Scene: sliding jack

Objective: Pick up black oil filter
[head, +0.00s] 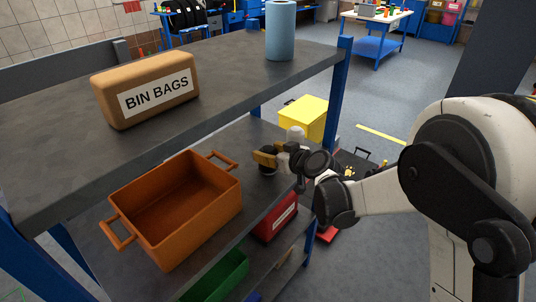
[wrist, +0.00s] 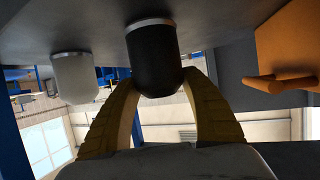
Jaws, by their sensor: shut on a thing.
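The black oil filter (wrist: 152,62) is a dark cylinder with a rounded end and a silver rim, centred between the fingers in the wrist view. In the head view it shows as a small dark shape (head: 267,170) at the yellow fingers. My gripper (head: 264,157) is shut on it; the fingers also show in the wrist view (wrist: 157,82), one on each side. The filter's silver rim is at or close to the grey shelf surface; I cannot tell whether it touches. A white filter (wrist: 75,80) stands beside it, also visible in the head view (head: 296,132).
An orange open crate (head: 165,238) with handles stands on the same lower shelf, left of my gripper. The upper shelf (head: 240,75) overhangs and holds a bin bags box (head: 147,88) and a blue roll (head: 281,30). A blue post (head: 341,75) rises at the right.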

